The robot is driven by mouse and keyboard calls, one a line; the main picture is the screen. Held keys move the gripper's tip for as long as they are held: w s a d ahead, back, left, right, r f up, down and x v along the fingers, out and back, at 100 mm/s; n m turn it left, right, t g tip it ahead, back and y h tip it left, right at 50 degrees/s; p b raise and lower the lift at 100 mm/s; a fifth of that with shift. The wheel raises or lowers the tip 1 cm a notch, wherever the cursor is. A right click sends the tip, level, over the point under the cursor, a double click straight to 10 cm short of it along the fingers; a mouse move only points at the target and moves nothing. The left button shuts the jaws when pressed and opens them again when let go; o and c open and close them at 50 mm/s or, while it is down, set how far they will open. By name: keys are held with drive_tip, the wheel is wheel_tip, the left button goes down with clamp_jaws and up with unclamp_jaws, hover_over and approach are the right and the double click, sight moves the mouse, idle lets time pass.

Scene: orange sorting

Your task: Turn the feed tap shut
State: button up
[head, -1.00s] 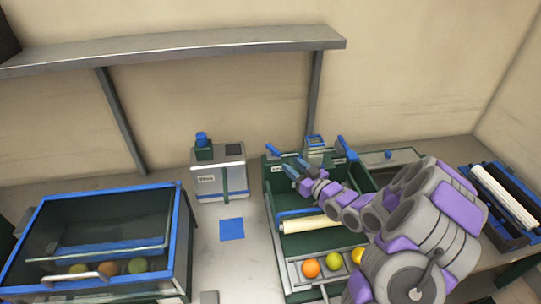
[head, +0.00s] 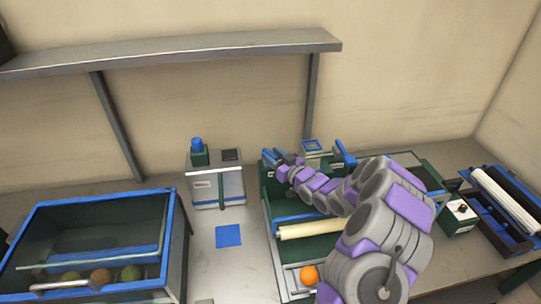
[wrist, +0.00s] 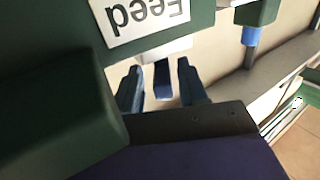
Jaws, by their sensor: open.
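The white label reading "Feed" (wrist: 138,18) shows upside down on a dark green body in the wrist view. Below it, a dark blue bar, apparently the feed tap's handle (wrist: 163,82), stands between the two fingers of my gripper (wrist: 160,68). The fingers are open on either side of it, and I cannot tell whether they touch it. In the head view, my gripper (head: 277,158) is at the back left corner of the green sorting machine (head: 266,212), where it mostly hides the tap.
A second blue handle (head: 345,154) stands at the machine's back right. A grey dispenser (head: 217,187) stands to the left. A blue-rimmed bin (head: 176,235) holds several fruits. An orange (head: 309,275) lies at the machine's front. A knob box (head: 458,214) is at right.

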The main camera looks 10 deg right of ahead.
drive_tip(key=shift+w+a, duration=0.2)
drive_tip(key=shift+w, duration=0.35)
drive_tip(key=shift+w+a, duration=0.1)
drive_tip(key=shift+a, duration=0.35)
drive_tip(key=shift+d, duration=0.15)
clamp_jaws()
